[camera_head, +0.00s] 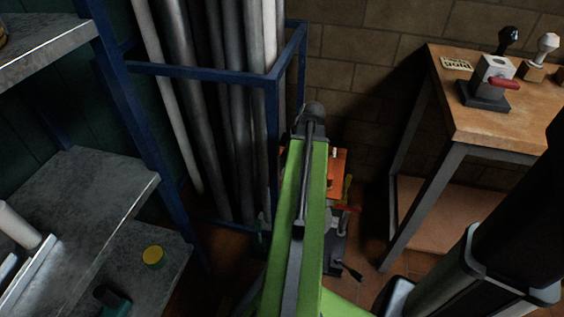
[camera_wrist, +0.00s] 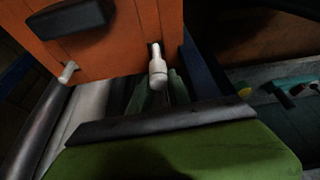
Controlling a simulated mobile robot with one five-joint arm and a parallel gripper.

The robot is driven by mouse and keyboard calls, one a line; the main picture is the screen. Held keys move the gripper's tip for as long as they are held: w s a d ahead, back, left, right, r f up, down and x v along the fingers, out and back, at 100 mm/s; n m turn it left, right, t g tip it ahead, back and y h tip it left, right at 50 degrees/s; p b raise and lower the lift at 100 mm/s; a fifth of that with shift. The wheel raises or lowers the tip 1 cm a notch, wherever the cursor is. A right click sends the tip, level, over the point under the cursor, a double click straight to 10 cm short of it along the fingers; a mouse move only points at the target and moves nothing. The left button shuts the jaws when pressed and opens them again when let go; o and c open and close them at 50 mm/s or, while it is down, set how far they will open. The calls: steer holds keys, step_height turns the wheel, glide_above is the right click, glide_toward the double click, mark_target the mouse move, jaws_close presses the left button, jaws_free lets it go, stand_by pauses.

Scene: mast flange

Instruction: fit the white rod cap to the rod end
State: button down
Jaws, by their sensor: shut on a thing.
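In the wrist view a small white piece (camera_wrist: 158,74), which I take for the white rod cap, sits at the tips of my gripper (camera_wrist: 159,86). The grey-green fingers are shut on it. A narrower white stem (camera_wrist: 155,51) runs up from it against the orange panel (camera_wrist: 110,40). I cannot tell whether this stem is part of the cap or the rod end. Another short white peg (camera_wrist: 68,72) shows at the panel's lower left edge. In the head view the orange panel (camera_head: 338,164) is partly hidden behind my green arm, and my gripper is hidden.
A blue rack (camera_head: 205,73) of tall pipes stands left of my arm. Grey shelves (camera_head: 95,190) with a yellow-topped round item (camera_head: 153,257) are farther left. Brick wall closes the back.

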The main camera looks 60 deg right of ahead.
steer(key=shift+f+b, duration=1.55)
steer(key=shift+f, duration=0.1)
steer(key=c, duration=1.1)
jaws_free()
steer(key=shift+c, duration=0.2)
steer(key=p+v, duration=1.6)
steer(key=v, duration=0.1)
steer(key=shift+r, duration=0.25)
